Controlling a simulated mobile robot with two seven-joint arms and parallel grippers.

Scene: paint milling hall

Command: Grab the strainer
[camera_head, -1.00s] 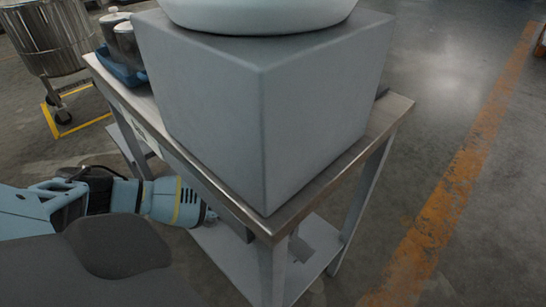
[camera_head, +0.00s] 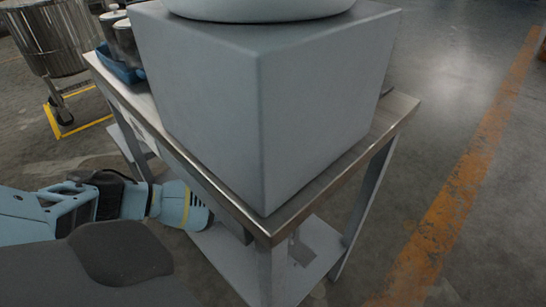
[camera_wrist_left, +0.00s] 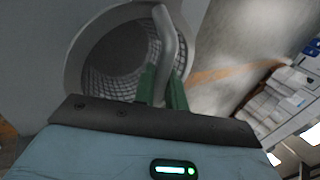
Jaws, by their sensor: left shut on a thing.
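The strainer (camera_wrist_left: 112,58) fills the upper left of the left wrist view, a round grey rim around a wire mesh. Its bent grey handle (camera_wrist_left: 168,38) runs down between the green fingers of my left gripper (camera_wrist_left: 163,88). The gripper is shut on the handle. In the head view my left arm comes in from the left, and its wrist is beside the near left side of the metal table (camera_head: 330,190). The fingers and the strainer are hidden there. My right gripper is not in view.
A large grey box (camera_head: 260,100) stands on the table with a white round vessel (camera_head: 262,6) on top. A blue tray (camera_head: 118,66) with metal containers is at the table's far left. A steel vat (camera_head: 50,38) stands behind. The floor at right is clear.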

